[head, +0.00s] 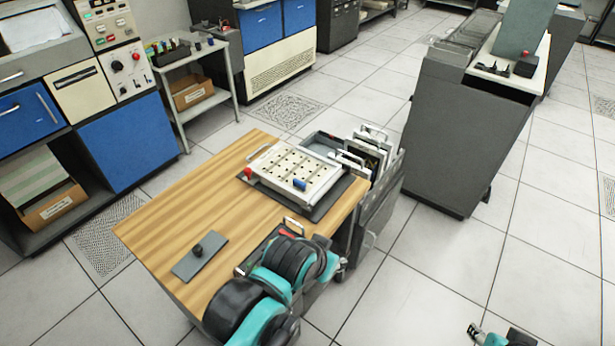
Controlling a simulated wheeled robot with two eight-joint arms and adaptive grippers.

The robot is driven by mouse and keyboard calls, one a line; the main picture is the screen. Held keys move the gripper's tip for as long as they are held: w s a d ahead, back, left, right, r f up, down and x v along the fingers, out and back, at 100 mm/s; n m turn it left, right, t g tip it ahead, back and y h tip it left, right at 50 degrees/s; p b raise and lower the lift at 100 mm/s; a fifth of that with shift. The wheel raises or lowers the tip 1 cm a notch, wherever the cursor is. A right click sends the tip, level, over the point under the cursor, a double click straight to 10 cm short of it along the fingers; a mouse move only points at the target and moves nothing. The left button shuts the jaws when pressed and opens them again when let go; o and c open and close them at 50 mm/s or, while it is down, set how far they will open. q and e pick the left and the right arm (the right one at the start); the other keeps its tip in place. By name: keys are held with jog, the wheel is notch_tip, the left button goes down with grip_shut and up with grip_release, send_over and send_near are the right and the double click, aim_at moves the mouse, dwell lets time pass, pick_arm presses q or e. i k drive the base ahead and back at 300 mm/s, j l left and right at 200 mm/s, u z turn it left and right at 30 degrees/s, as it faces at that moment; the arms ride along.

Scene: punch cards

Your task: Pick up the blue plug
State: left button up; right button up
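A small blue plug (300,184) sits at the near right part of a cream plugboard panel (285,171) with rows of dark holes. The panel rests on a dark mat (318,207) on the wooden tabletop. My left arm, black and teal, rises at the table's near edge; its gripper cannot be made out. The tip of my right gripper (475,331) shows at the bottom right, over the floor and far from the plug. It is too small and cut off to tell whether it is open.
A red knob (248,173) stands at the panel's left corner. A grey plate with a black knob (197,250) lies at the table's front left. A dark case with a handle is partly behind my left arm. Upright framed panels (372,150) stand at the table's right end.

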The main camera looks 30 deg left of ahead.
aim_at(295, 182)
jog(key=u, duration=1.5)
jog(key=k, duration=0.65)
jog(key=i+l+u, duration=0.1)
jog(key=u, duration=1.6)
jog(key=l+u, duration=0.1)
jog(key=l, duration=2.45)
jog(key=k, duration=0.1)
